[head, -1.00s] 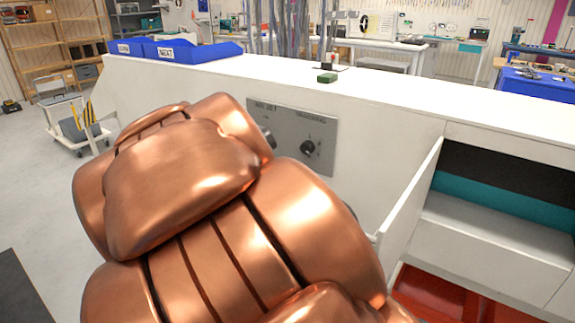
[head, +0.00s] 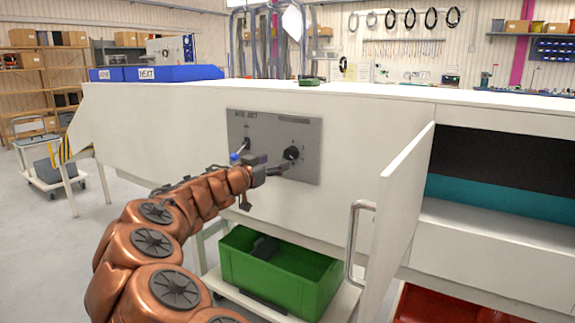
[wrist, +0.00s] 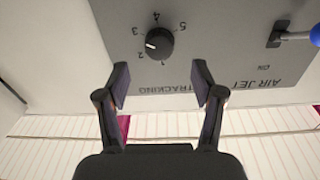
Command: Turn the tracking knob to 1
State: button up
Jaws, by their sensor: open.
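The tracking knob (head: 291,154) is a round black dial on the grey panel (head: 310,134) set in the white cabinet front. In the wrist view the panel is upside down. There the knob (wrist: 159,44) has numbers 1 to 5 around it, and its white mark points between 2 and 3, seemingly nearer 2. My gripper (wrist: 161,80) is open and empty, its two fingers spread below the knob in that view and apart from it. In the head view my gripper (head: 272,168) is in front of the panel, just left of the knob.
An air jet lever with a blue ball (wrist: 316,36) sticks out beside the knob; the ball (head: 234,157) is close to my arm. An open cabinet door (head: 398,215) with a handle stands to the right. A green crate (head: 315,275) is below.

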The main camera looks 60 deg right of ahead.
aim_at(288, 156)
jog(key=shift+d+r, duration=0.1)
jog(key=shift+d, duration=3.6)
jog(key=shift+c, duration=0.2)
jog(key=c, duration=1.1)
